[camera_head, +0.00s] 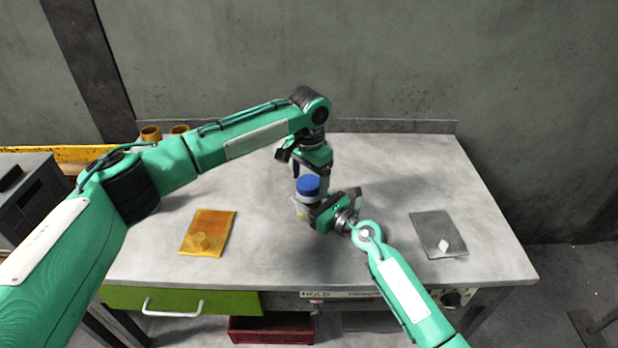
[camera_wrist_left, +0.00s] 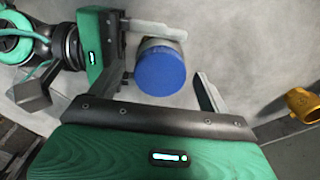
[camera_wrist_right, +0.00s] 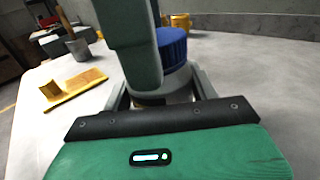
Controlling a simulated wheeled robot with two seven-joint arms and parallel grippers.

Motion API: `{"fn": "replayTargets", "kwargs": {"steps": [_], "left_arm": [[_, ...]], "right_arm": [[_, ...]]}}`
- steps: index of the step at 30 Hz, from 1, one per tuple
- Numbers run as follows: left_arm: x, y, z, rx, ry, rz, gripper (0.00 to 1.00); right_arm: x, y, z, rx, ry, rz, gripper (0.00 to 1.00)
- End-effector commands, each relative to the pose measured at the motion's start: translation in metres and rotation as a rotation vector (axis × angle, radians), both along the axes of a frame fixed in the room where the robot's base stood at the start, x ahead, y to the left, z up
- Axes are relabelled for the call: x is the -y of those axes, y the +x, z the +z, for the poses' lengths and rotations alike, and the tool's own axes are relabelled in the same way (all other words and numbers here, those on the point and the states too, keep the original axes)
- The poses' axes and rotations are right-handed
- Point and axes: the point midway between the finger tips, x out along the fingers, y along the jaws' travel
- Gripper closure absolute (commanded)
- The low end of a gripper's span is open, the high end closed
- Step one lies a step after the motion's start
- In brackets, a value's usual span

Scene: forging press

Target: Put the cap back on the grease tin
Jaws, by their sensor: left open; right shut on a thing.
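The grease tin (camera_head: 301,208) is a pale grey cylinder, held near the middle of the bench; its body also shows in the right wrist view (camera_wrist_right: 172,84). The blue cap (camera_head: 308,184) is on top of the tin, with no clear gap visible in the right wrist view (camera_wrist_right: 172,46). I cannot tell whether it is screwed tight. My right gripper (camera_head: 308,207) is shut on the tin's body. My left gripper (camera_head: 309,180) is open above the tin; in the left wrist view the cap (camera_wrist_left: 160,71) lies between its spread fingers, apparently apart from both.
A yellow plate with a small block (camera_head: 221,222) lies left on the bench (camera_head: 380,165), a grey plate with a block (camera_head: 430,223) right. Brass cups (camera_head: 151,133) stand at the back left. A dark grey box (camera_head: 35,195) is beyond the left edge. The back right is clear.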

Motion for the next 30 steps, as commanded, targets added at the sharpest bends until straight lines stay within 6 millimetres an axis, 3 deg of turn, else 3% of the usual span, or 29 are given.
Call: {"fn": "replayTargets", "kwargs": {"steps": [5, 15, 21, 30], "left_arm": [[0.0, 0.0, 0.01, 0.001, -0.001, 0.0, 0.2], [0.001, 0.0, 0.078, 0.002, -0.002, -0.001, 0.2], [0.0, 0.0, 0.108, 0.001, -0.001, 0.0, 0.2], [0.0, 0.0, 0.12, 0.0, 0.0, 0.0, 0.2]], "right_arm": [[0.0, 0.0, -0.001, -0.001, -0.001, 0.001, 1.0], [0.0, 0.0, -0.001, -0.001, -0.001, 0.0, 1.0], [0.0, 0.0, -0.001, -0.001, -0.001, 0.001, 1.0], [0.0, 0.0, -0.001, -0.001, -0.001, 0.001, 1.0]]}}
